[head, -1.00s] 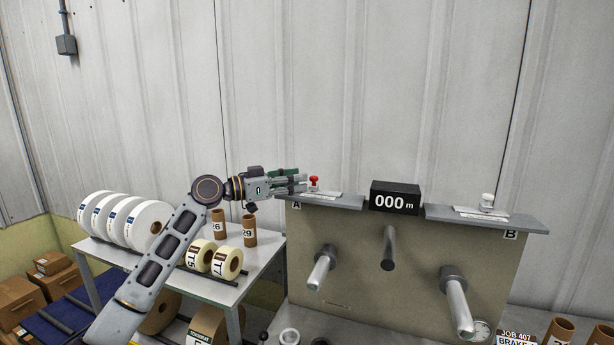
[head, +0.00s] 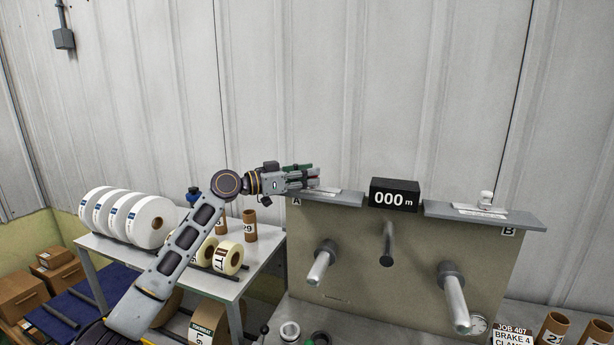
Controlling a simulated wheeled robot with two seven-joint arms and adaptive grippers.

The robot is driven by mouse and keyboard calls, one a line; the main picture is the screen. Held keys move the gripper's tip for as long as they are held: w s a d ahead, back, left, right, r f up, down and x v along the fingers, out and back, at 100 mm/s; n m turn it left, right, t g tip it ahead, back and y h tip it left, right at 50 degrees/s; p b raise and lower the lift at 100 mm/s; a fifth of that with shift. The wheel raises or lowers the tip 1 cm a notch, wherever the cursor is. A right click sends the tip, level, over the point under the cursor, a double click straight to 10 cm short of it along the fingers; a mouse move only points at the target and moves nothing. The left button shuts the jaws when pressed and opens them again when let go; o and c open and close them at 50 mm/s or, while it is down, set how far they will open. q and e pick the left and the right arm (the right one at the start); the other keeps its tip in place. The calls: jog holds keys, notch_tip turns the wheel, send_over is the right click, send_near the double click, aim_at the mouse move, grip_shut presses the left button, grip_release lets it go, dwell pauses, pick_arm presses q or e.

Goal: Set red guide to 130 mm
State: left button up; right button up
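The fingers hide most of the knob and the guide's base. I cannot tell whether they touch or grip it. The scale marks are too small to read. My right gripper is not in view.
A black display (head: 395,195) reading 000 m stands right of shelf A. Shelf B (head: 520,219) carries a white knob (head: 486,198) on its own scale. Metal spindles (head: 320,262) jut from the panel below. A side table (head: 255,262) at left holds white rolls (head: 150,222) and brown cores (head: 250,226).

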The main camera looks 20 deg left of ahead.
pick_arm(q)
grip_shut()
jog(key=shift+d, duration=1.05)
jog(key=o, duration=0.7)
grip_release()
jog(key=shift+v, duration=6.1)
